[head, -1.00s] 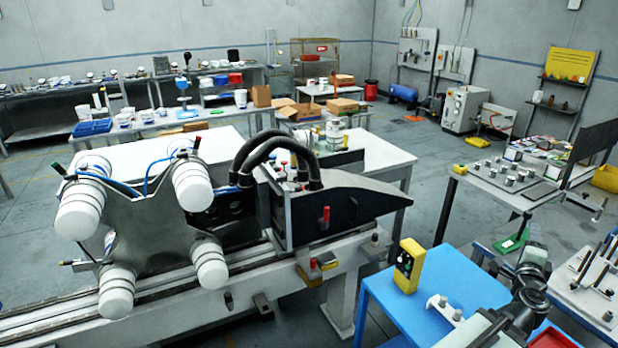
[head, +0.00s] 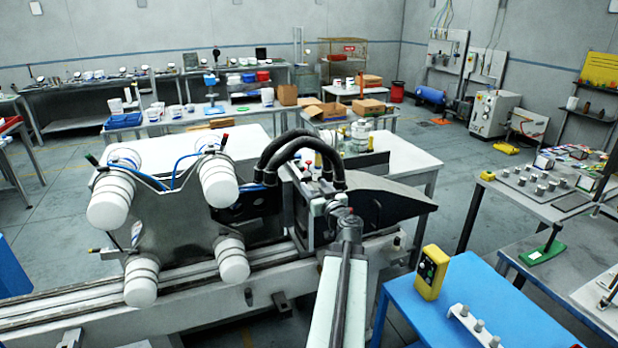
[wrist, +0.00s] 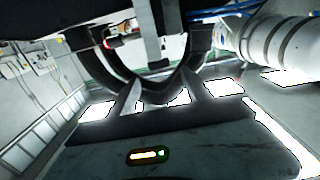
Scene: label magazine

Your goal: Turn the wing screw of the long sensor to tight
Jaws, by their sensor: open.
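I cannot make out the long sensor or its wing screw for certain. My gripper (head: 338,207) is open in front of the dark side plate, and my arm hides the plate's lower front. I see nothing held in it, though its fingertips are small and unclear. In the wrist view a small red-and-silver part (wrist: 116,40) shows near the top, beside dark curved hoses; I cannot tell what it is.
White rollers (head: 234,262) stand on the frame left of my gripper. Black hoses (head: 290,140) arch just behind it. A blue table (head: 510,312) with a yellow control box (head: 431,272) is to the right. Grey floor is open further back on the right.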

